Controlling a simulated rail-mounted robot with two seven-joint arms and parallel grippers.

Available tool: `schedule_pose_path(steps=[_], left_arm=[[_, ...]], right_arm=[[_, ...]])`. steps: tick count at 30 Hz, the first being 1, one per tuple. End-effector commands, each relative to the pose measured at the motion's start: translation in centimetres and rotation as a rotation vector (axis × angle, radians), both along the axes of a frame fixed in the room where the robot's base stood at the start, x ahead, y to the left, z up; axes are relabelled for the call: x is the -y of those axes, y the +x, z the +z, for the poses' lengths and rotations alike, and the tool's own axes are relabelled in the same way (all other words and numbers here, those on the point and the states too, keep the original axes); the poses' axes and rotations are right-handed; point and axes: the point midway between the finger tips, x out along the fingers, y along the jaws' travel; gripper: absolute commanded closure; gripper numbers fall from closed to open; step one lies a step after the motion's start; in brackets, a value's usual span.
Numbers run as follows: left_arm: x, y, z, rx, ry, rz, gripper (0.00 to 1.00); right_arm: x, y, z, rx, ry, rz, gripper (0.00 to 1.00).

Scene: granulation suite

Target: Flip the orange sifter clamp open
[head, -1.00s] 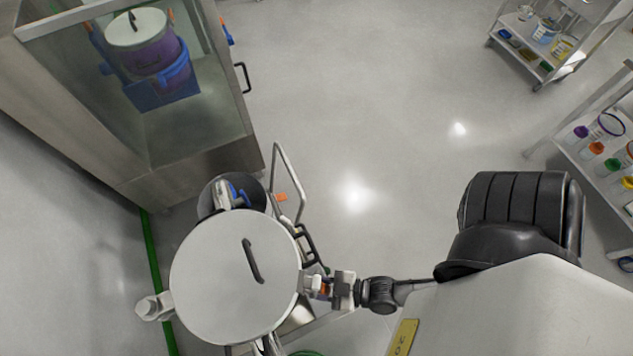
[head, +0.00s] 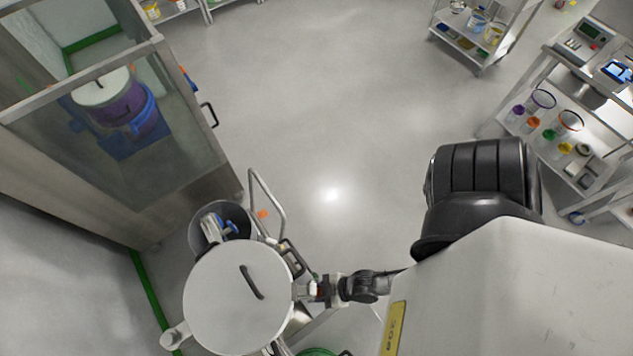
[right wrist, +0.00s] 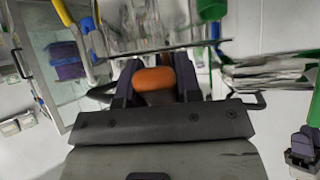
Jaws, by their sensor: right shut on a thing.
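The sifter (head: 240,305) is a round vessel with a pale lid and a dark handle, at the lower middle of the head view. The orange sifter clamp (right wrist: 155,78) shows in the right wrist view between the two dark fingers of my right gripper (right wrist: 153,88), which is shut on it. In the head view my right gripper (head: 320,290) is at the right side of the sifter's rim, with only a small bit of orange-red showing there. The clamp's hinge and most of its body are hidden, so its angle cannot be told.
A glass-fronted cabinet (head: 180,175) with a purple and blue vessel (head: 130,108) stands at the left. A grey bin (head: 218,222) and a bent metal rail (head: 268,205) are beside the sifter. Shelved carts (head: 470,50) stand at the upper right. The middle floor is clear.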

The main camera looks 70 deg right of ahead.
Motion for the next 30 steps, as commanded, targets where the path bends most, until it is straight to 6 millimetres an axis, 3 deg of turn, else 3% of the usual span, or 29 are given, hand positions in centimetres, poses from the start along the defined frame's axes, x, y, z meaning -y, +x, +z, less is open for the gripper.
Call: schedule_pose_path(steps=[14,15,23,30], left_arm=[[-0.38,-0.03,0.19,-0.001,0.014,-0.008,0.57],[-0.38,-0.03,0.19,-0.001,0.014,-0.008,0.57],[-0.31,-0.02,0.20,0.000,0.011,-0.007,0.57],[-0.03,-0.01,0.23,-0.001,0.001,-0.001,0.57]], right_arm=[[0.04,-0.05,-0.05,-0.010,-0.003,-0.001,1.00],[0.04,-0.05,-0.05,-0.010,-0.003,-0.001,0.66],[0.05,-0.04,-0.01,-0.008,-0.003,0.000,0.43],[0.07,-0.12,0.05,-0.008,-0.003,0.000,0.43]])
